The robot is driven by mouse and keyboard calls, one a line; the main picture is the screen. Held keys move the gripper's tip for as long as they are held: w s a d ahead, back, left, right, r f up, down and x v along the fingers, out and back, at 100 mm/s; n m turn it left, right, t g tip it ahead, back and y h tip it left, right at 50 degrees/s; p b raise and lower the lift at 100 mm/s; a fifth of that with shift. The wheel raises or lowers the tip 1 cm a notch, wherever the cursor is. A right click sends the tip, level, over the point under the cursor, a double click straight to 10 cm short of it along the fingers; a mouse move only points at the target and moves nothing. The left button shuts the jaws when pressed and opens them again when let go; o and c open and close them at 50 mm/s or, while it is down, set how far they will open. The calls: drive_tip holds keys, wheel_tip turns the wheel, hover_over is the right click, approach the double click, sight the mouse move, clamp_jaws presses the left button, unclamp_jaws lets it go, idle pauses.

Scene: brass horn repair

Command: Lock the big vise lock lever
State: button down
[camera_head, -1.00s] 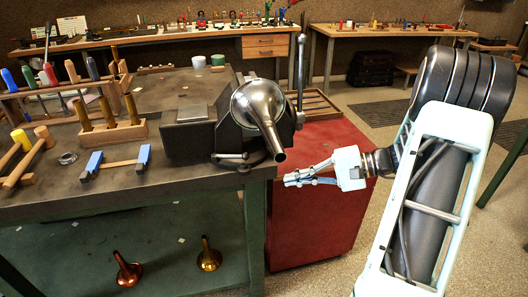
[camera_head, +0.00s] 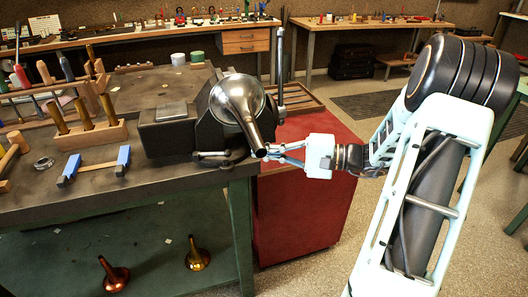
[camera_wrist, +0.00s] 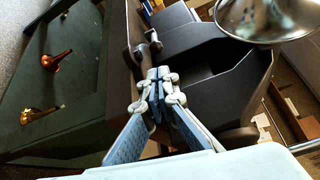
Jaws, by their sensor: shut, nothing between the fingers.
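The big black vise (camera_head: 175,138) sits at the right front corner of the dark workbench, holding a silver horn bell (camera_head: 237,98). A short silver lever (camera_head: 211,153) lies roughly level, low on the vise's front side. A tall upright silver handle (camera_head: 280,70) stands at the vise's right. I cannot tell for sure which is the lock lever. My gripper (camera_head: 271,152) is shut and empty, beside the vise's lower right end, its tips near the horn's narrow end. In the wrist view, the fingertips (camera_wrist: 157,80) are together before the vise body (camera_wrist: 200,95); contact is unclear.
The bell (camera_wrist: 268,15) overhangs at the wrist view's upper right. A red cabinet (camera_head: 300,215) stands below my gripper. Wooden tool racks (camera_head: 92,134) and a blue-ended block (camera_head: 95,166) lie left of the vise. Two small horns (camera_head: 198,255) rest on the lower shelf.

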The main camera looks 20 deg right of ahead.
sight(212, 155)
drive_tip(key=x, duration=0.6)
drive_tip(key=shift+w+a, duration=0.2)
drive_tip(key=shift+a, duration=0.1)
